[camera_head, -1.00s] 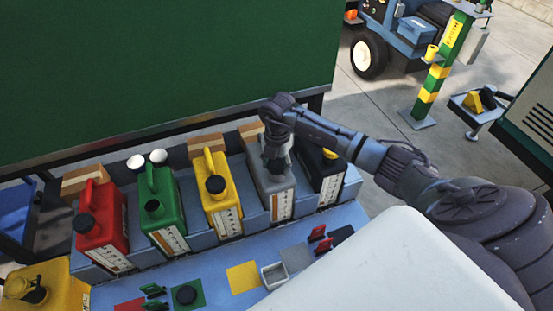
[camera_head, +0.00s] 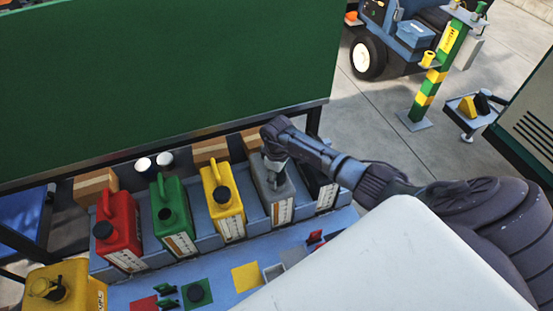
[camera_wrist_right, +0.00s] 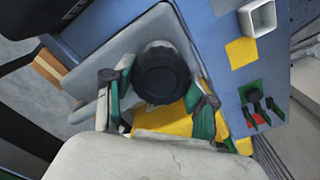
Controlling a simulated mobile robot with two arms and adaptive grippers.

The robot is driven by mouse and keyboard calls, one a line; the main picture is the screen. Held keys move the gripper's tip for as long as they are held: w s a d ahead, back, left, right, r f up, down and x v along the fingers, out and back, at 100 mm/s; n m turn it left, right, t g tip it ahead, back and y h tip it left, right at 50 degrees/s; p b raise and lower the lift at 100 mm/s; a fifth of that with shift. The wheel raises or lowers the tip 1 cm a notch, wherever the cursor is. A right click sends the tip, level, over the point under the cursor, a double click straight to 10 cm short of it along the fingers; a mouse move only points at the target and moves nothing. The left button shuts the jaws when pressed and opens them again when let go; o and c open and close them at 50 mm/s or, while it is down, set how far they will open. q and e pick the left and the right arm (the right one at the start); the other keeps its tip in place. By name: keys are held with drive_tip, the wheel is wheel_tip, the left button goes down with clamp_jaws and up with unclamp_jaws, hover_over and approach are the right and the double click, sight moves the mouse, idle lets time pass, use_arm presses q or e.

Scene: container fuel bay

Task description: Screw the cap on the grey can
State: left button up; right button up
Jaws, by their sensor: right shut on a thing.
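The grey can (camera_head: 280,205) stands upright in the row on the blue bench, between the yellow can and the black can. My right gripper (camera_head: 273,176) points down over the top of the grey can and hides its neck there. In the right wrist view my right gripper (camera_wrist_right: 162,92) has its green-padded fingers on either side of a round black cap (camera_wrist_right: 160,72), shut on it. The cap is over the grey can's top (camera_wrist_right: 112,62). The neck is hidden under the cap, so I cannot tell how far it is seated. My left gripper is not in view.
Red (camera_head: 118,230), green (camera_head: 172,218) and yellow (camera_head: 224,200) cans stand left of the grey can, the black can (camera_head: 320,188) right. Another black cap (camera_head: 198,291) lies on a green square. A small open grey tray (camera_head: 273,272) is in front. A green panel (camera_head: 160,80) rises behind.

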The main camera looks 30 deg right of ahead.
drive_tip(key=m+p, duration=0.1)
drive_tip(key=p, duration=0.1)
drive_tip(key=m+p, duration=0.2)
drive_tip(key=shift+s+r, duration=0.15)
drive_tip(key=shift+s, duration=0.05)
drive_tip(key=shift+s+f+m+p, duration=0.1)
drive_tip(key=shift+f+m+p, duration=0.15)
drive_tip(key=shift+m, duration=0.25)
drive_tip(key=shift+d, duration=0.1)
drive_tip(key=o, duration=1)
drive_tip(key=shift+r, duration=0.1)
